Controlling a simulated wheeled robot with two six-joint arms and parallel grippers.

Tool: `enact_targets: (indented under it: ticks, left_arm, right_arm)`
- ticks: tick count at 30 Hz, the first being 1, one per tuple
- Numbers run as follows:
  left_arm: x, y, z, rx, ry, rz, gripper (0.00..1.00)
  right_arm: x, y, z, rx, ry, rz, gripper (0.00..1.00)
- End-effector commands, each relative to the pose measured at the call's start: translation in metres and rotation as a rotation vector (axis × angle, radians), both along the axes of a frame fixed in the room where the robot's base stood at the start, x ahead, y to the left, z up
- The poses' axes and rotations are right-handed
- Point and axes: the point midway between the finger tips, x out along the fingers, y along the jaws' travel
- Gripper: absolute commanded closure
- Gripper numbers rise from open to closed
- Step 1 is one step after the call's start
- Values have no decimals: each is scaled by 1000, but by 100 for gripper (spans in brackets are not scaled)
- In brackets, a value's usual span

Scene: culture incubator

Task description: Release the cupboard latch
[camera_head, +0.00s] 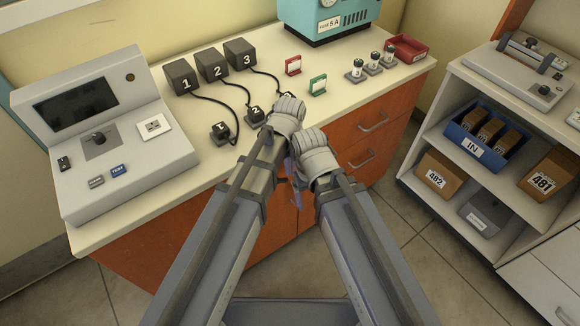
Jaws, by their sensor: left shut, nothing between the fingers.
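The cupboard (160,270) is the orange-red front under the pale counter. My arms cover the middle of this front, and I cannot make out a latch. My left gripper (287,110) is at the counter's front edge, close to a small block. It is shut with nothing in it. My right gripper (314,152) is just right of and below it, in front of the cupboard face. Its fingertips are hidden, so its opening does not show. A small bluish-purple piece shows between the two arms; I cannot tell what it is.
A grey console (110,140) stands on the counter's left. Dark numbered boxes (212,67) have cables to small numbered blocks. Drawers with a metal handle (372,124) are right of my grippers. A shelf unit (440,190) stands further right, with open floor (400,240) between.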

Motion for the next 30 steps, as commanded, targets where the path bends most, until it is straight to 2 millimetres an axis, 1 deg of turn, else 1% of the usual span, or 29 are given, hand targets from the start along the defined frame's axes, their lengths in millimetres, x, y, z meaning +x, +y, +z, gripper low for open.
enact_targets:
  ticks: [4, 8, 14, 24, 27, 30]
  left_arm:
    - [0, 0, 1, 0, 0, 0, 100]
    - [0, 0, 6, 0, 0, 0, 100]
    - [0, 0, 26, 0, 0, 0, 100]
    - [0, 0, 70, 0, 0, 0, 100]
    - [0, 0, 77, 0, 0, 0, 100]
    - [0, 0, 79, 0, 0, 0, 100]
  right_arm:
    - [0, 0, 1, 0, 0, 0, 19]
    - [0, 0, 6, 0, 0, 0, 19]
    - [0, 0, 26, 0, 0, 0, 19]
    - [0, 0, 71, 0, 0, -1, 19]
    - [0, 0, 77, 0, 0, -1, 19]
    - [0, 0, 79, 0, 0, -1, 19]
